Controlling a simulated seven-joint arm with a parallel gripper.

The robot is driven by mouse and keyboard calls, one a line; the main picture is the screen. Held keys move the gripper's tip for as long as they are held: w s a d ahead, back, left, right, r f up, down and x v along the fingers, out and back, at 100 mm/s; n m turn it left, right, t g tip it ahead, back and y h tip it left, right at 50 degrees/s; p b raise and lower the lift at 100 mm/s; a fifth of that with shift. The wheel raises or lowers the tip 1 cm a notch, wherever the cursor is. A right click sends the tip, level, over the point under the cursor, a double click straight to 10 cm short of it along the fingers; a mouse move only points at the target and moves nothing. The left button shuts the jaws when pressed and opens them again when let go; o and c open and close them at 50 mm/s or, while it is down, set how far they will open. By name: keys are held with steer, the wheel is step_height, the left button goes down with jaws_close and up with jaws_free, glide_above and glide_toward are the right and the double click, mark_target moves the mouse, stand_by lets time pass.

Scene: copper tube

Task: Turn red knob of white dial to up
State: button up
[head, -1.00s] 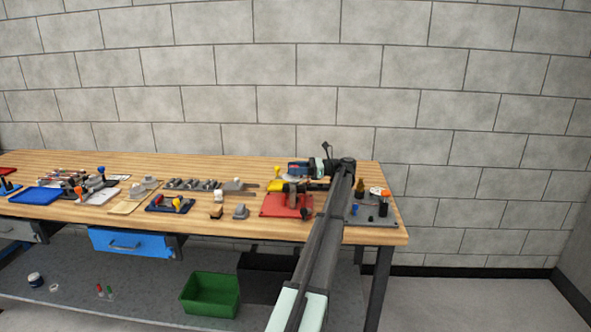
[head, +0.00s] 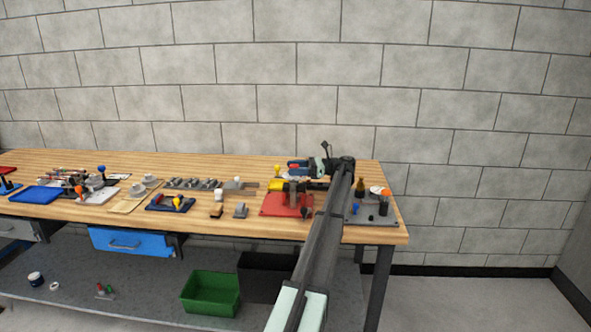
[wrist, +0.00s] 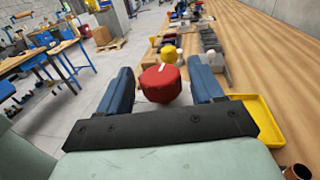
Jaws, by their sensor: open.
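The red knob (wrist: 161,83) is a round, thick cap in the wrist view, standing between my gripper's two blue fingers. A white part, likely the dial (wrist: 184,96), shows below and beside the knob, mostly hidden by the knob and the gripper's black plate. My gripper (wrist: 160,68) is open, with one finger on each side of the knob. A gap shows on both sides at the near edge; contact cannot be told. In the head view my gripper (head: 300,167) is small at the bench's back right. The knob's pointing direction is not readable.
A yellow tray (wrist: 258,118) lies just right of my gripper, with a copper tube end (wrist: 297,172) at the lower right corner. A yellow knob (wrist: 168,53) stands beyond the red one. A red plate (head: 283,208) with parts is near my arm.

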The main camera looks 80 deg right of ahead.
steer(key=shift+s, duration=0.1)
steer(key=s+d, duration=0.1)
steer(key=s, duration=0.6)
steer(key=shift+d, duration=0.15)
steer(key=shift+s, duration=0.1)
